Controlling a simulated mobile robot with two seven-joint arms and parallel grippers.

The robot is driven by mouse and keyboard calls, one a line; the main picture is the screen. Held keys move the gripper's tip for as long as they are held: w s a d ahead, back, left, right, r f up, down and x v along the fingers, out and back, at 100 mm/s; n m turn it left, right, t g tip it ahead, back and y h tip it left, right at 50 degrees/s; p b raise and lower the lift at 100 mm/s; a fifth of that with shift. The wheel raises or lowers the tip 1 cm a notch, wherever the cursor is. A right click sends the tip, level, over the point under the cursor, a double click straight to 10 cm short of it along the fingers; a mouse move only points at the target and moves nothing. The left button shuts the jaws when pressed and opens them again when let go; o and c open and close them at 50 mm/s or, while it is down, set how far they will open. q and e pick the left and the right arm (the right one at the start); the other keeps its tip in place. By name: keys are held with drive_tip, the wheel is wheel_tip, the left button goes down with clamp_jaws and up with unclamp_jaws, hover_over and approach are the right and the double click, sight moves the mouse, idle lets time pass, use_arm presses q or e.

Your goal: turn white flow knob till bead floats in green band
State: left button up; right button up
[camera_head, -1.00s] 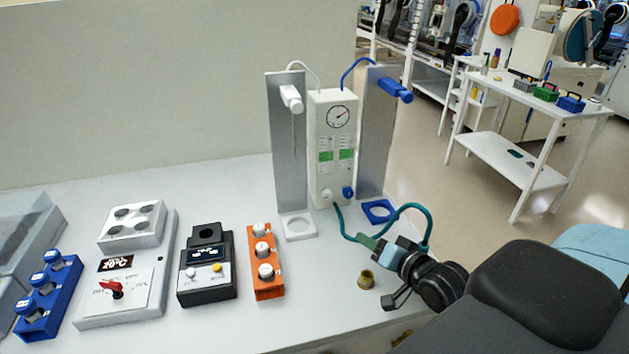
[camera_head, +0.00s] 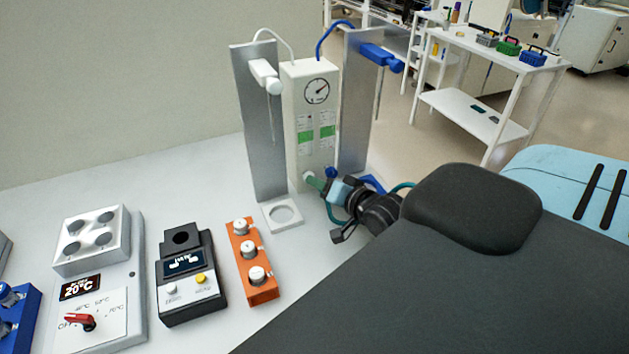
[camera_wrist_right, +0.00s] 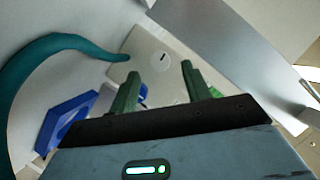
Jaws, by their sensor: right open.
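The white flow panel (camera_head: 300,90) stands between two grey metal uprights, with a round gauge (camera_head: 317,91) and two flow scales with green bands (camera_head: 305,137). A bead is too small to make out. In the right wrist view, the white flow knob (camera_wrist_right: 164,58) is a pale disc with a short black mark, lying beyond and between the fingertips. My right gripper (camera_head: 314,182) is open at the panel's lower front, its green fingers (camera_wrist_right: 158,80) either side of the knob's line. Contact cannot be told. The blue knob (camera_head: 331,172) is just right. My left gripper is out of view.
A teal hose (camera_wrist_right: 40,58) curves beside my right gripper. A white ring holder (camera_head: 268,216) and a blue holder (camera_wrist_right: 65,122) sit at the uprights' feet. An orange rack (camera_head: 262,290), a black device (camera_head: 190,308) and a hotplate (camera_head: 128,335) stand left.

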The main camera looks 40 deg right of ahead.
drive_tip(key=shift+x, duration=2)
drive_tip(key=c, duration=1)
